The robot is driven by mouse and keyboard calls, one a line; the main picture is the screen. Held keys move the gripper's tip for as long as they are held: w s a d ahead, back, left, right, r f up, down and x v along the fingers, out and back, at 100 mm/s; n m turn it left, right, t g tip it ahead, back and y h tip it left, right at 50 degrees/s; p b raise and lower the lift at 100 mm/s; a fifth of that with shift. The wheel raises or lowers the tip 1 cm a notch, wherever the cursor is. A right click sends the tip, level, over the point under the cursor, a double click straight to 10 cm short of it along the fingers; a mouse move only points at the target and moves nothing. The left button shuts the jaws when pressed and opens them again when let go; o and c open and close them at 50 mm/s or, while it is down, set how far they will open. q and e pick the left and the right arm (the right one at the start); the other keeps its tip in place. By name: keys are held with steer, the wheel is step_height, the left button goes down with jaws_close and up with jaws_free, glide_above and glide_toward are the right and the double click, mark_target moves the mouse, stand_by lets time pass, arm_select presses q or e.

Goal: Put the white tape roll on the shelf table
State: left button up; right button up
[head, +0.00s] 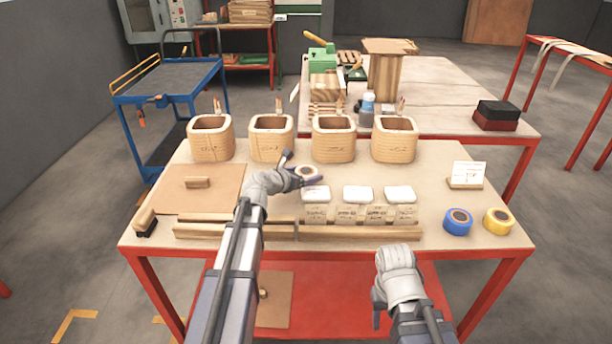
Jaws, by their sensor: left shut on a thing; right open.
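The white tape roll (307,171), a small pale ring with a brown core, is at the fingers of my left gripper (302,177). My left gripper is shut on it, in front of the coils and behind the white pads on the near table; the fingers partly hide the roll. My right gripper (377,312) is open and empty in front of the near table's front edge. The near table (440,225) has a red lower shelf (345,305). Other tables stand behind, and I cannot tell which one is the shelf table.
A blue cart (170,83) stands left; a cluttered table (440,85) is behind.

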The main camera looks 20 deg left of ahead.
arm_select(q)
steer(key=o, duration=1.2)
steer(key=shift+f, duration=0.1)
steer(key=shift+c, duration=0.2)
steer(key=shift+s+r+p, duration=0.1)
steer(key=shift+r+p, duration=0.2)
steer(key=p+v, duration=0.4)
steer(key=v, duration=0.6)
steer(key=shift+s+a+r, duration=0.1)
steer(key=shift+s+r, duration=0.05)
steer(key=shift+s, duration=0.1)
steer(key=shift+s+a+r, duration=0.15)
steer(key=shift+s+a, duration=0.1)
steer(key=shift+s, duration=0.3)
